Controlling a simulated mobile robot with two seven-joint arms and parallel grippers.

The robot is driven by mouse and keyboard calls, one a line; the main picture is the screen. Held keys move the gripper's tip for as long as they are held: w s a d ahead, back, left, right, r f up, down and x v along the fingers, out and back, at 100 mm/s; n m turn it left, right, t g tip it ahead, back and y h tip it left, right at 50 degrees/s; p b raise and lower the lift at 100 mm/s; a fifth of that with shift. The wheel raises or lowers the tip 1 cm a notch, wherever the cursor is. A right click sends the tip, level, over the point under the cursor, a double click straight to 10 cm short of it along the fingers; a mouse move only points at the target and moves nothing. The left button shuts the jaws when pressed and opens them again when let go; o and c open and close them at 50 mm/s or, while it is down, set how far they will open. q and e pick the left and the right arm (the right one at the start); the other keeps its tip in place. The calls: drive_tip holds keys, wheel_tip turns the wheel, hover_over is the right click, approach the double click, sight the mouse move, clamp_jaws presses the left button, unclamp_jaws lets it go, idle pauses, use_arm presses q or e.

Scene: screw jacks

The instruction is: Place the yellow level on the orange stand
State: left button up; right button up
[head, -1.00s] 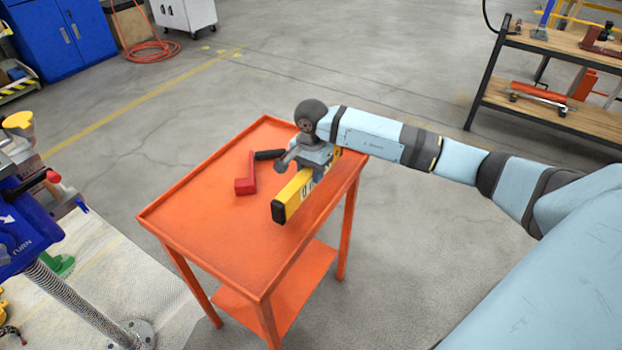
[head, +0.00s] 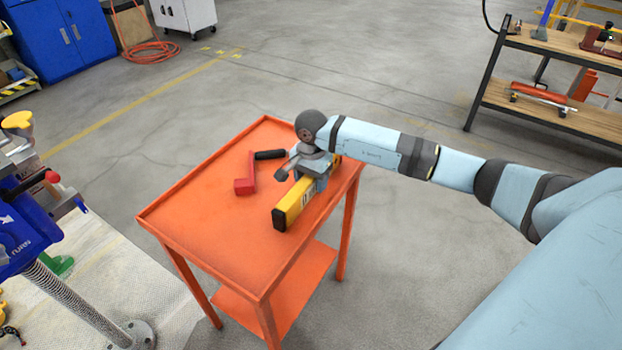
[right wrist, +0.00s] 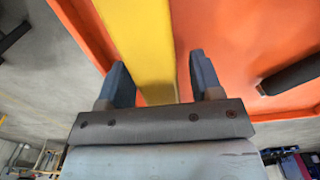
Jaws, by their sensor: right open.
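The yellow level (head: 293,205), with a black end cap, lies along the right side of the orange stand's top (head: 205,225). It appears to rest on the surface. My right gripper (head: 312,178) is over the level's far half and hides part of it. In the right wrist view the level (right wrist: 142,40) passes between the two fingers of the open gripper (right wrist: 158,68), with a visible gap at the right finger. The orange stand (right wrist: 235,35) shows behind it. My left gripper is not in view.
A red tool with a black handle (head: 247,180) lies on the stand, left of the level. The front left of the stand top is clear. A blue machine (head: 18,230) stands at the left. A wooden-shelved bench (head: 555,118) is at the back right.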

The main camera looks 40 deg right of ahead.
wheel_tip(320, 180, up, 11)
drive_tip(key=shift+f+p, duration=0.1)
drive_tip(key=shift+p, duration=0.2)
drive_tip(key=shift+r, duration=0.65)
